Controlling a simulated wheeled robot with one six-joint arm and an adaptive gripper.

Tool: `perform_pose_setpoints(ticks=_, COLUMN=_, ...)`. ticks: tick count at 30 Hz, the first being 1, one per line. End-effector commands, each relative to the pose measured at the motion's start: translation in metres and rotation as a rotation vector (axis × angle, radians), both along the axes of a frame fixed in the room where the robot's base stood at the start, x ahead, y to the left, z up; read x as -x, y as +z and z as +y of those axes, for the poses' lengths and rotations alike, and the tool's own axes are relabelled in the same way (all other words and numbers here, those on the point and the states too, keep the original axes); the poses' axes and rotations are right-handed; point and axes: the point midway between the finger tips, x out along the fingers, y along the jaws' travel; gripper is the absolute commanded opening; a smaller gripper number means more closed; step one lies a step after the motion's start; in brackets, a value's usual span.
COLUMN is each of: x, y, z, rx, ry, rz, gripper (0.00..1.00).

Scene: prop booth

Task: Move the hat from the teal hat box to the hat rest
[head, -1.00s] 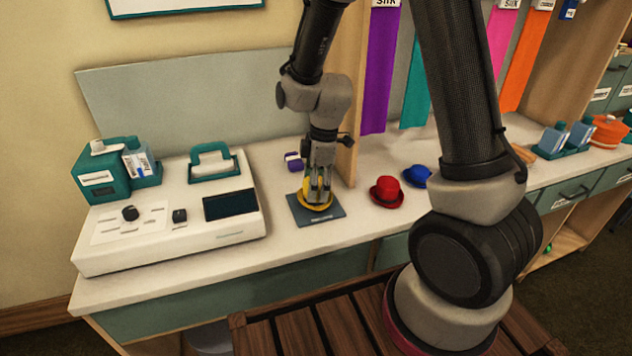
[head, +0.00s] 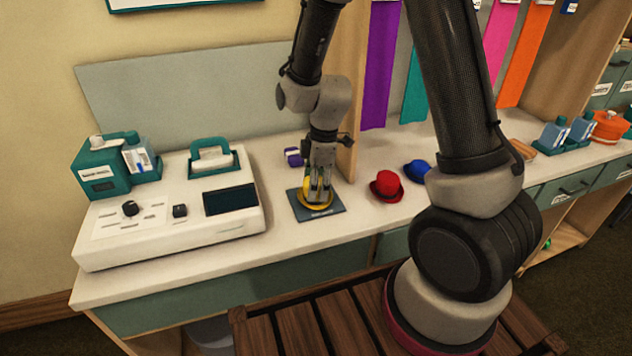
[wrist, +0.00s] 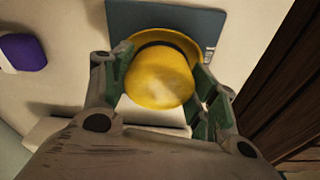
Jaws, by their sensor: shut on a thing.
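A yellow hat (head: 307,197) with a dark band is at the dark blue-grey pad (head: 331,211), which bears a small label and appears to be the hat rest. In the wrist view the hat (wrist: 160,78) has its crown toward the camera and its brim over part of the pad (wrist: 205,22). My gripper (head: 319,196) points down, shut on the hat, with one green-padded finger on each side of the crown. I cannot tell whether the brim touches the pad. I cannot make out a teal hat box with certainty.
A red hat (head: 386,187) and a blue hat (head: 417,171) stand right of the pad. A purple item (head: 293,157) lies behind it. A white console (head: 165,220) with teal containers fills the left. A wooden divider (head: 352,150) rises close behind my gripper.

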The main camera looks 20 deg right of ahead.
Motion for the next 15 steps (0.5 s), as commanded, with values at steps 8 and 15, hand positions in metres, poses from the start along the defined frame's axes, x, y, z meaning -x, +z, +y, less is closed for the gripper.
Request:
perform_pose_setpoints(ticks=8, x=0.0000, y=-0.0004, z=-0.0001, rx=0.000, ry=0.000, rz=0.000, gripper=0.45)
perform_pose_setpoints(ticks=15, x=0.0001, y=-0.0004, z=0.0000, rx=0.000, ry=-0.001, rz=0.000, gripper=0.84)
